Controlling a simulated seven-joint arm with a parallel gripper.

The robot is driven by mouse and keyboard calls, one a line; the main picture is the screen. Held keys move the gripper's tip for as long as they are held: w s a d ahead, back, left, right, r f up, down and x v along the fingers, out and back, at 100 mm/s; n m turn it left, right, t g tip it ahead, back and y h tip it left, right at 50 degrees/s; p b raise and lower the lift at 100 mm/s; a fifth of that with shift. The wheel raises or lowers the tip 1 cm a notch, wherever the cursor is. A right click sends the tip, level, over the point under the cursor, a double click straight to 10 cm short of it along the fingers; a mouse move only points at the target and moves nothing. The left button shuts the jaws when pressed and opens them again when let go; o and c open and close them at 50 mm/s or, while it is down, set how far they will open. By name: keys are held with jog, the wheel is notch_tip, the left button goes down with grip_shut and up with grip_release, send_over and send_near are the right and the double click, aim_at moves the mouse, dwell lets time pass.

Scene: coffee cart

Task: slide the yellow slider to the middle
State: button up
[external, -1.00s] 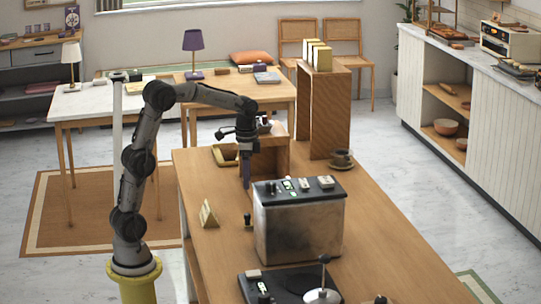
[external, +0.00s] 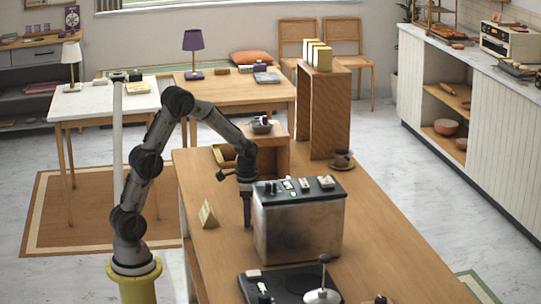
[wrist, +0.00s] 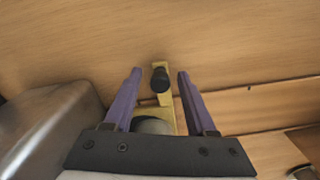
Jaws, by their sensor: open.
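The yellow slider (wrist: 164,98) shows in the wrist view as a yellow strip with a black knob (wrist: 159,78) at its far end. My gripper (wrist: 160,74) is open, with one purple finger on each side of the knob and a gap to both. Whether a finger touches the slider's lower part cannot be told. In the external view my gripper (external: 247,222) points down to the wooden counter, just left of the metal machine. The slider is hidden behind my gripper there.
The metal machine (external: 300,228) stands close to the right of my gripper; its side (wrist: 50,125) shows at left in the wrist view. A small yellow triangular sign (external: 208,213) stands to the left. A wooden box (external: 272,155) stands behind.

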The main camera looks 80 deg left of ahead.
jog(key=shift+c, duration=0.3)
grip_shut()
dwell(1.1)
